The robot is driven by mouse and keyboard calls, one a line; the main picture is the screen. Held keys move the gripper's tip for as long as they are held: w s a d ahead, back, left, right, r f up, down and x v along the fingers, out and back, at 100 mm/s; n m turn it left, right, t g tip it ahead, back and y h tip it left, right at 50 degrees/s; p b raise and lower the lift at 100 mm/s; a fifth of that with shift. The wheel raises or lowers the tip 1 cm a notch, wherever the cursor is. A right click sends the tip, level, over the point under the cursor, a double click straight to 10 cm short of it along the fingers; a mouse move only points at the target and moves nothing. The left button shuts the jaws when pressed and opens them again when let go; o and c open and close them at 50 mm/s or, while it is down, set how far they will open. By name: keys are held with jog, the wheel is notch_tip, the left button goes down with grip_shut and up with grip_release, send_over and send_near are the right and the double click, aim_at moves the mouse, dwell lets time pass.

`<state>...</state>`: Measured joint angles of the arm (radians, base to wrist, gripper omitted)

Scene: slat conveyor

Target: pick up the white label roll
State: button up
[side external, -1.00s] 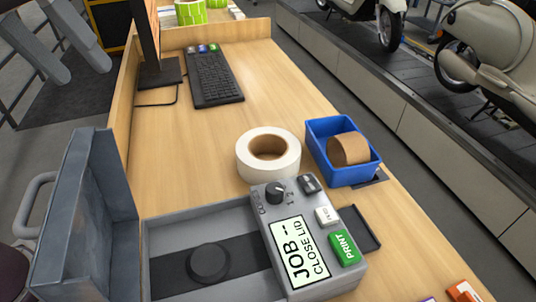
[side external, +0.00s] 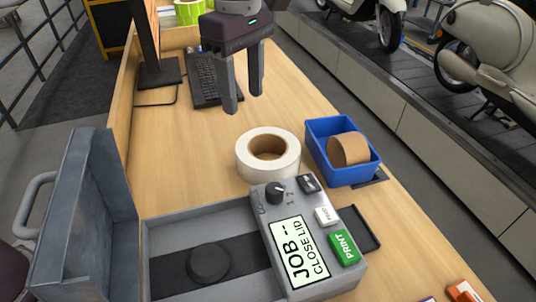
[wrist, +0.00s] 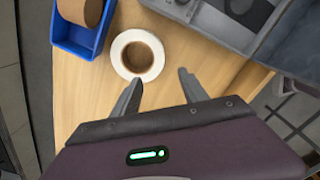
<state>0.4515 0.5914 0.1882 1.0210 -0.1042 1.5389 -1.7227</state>
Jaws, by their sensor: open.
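The white label roll (side external: 246,160) lies flat on the wooden table, its brown core facing up, between the blue bin and the printer. It also shows in the wrist view (wrist: 155,64), just beyond my fingertips. My gripper (side external: 244,104) is open and empty, pointing down above the table on the keyboard side of the roll. In the wrist view, my gripper's two fingers (wrist: 159,77) are spread apart, with the roll ahead of them and not between them.
A blue bin (side external: 362,174) holding a brown tape roll (side external: 348,149) stands right of the label roll. A grey label printer (side external: 262,222) with its lid raised is in front. A keyboard (side external: 203,85) and monitor stand (side external: 160,72) are behind. The table's left middle is clear.

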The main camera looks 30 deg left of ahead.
aim_at(254, 160)
jog(key=f, duration=1.1)
jog(key=d+f, duration=0.1)
jog(key=f, duration=0.5)
jog(key=shift+w+d, duration=0.1)
jog(key=shift+w, duration=0.05)
grip_shut()
dwell(0.4)
